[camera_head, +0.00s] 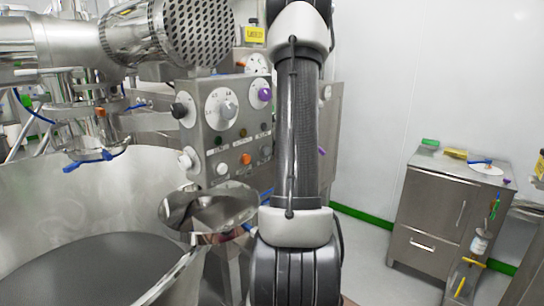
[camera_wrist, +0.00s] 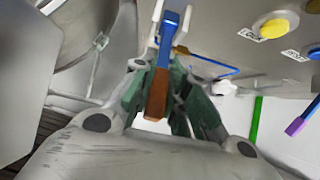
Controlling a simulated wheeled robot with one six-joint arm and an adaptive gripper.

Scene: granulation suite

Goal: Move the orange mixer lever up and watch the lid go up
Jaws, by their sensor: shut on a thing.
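In the wrist view, my gripper (camera_wrist: 160,85) is shut on the orange mixer lever (camera_wrist: 157,95), which shows brownish-orange between the green finger pads. A blue piece (camera_wrist: 170,38) extends above the orange part, in line with it. In the head view, the gripper and lever are hidden behind my arm. The mixer's large steel bowl (camera_head: 60,190) stands at the left, its mouth open in view. I cannot clearly make out the lid.
A grey control panel (camera_head: 230,120) with dials and buttons stands close left of my arm. A steel cabinet (camera_head: 432,210) with small items on top stands at the right. Some floor shows between them. A yellow button (camera_wrist: 272,27) shows in the wrist view.

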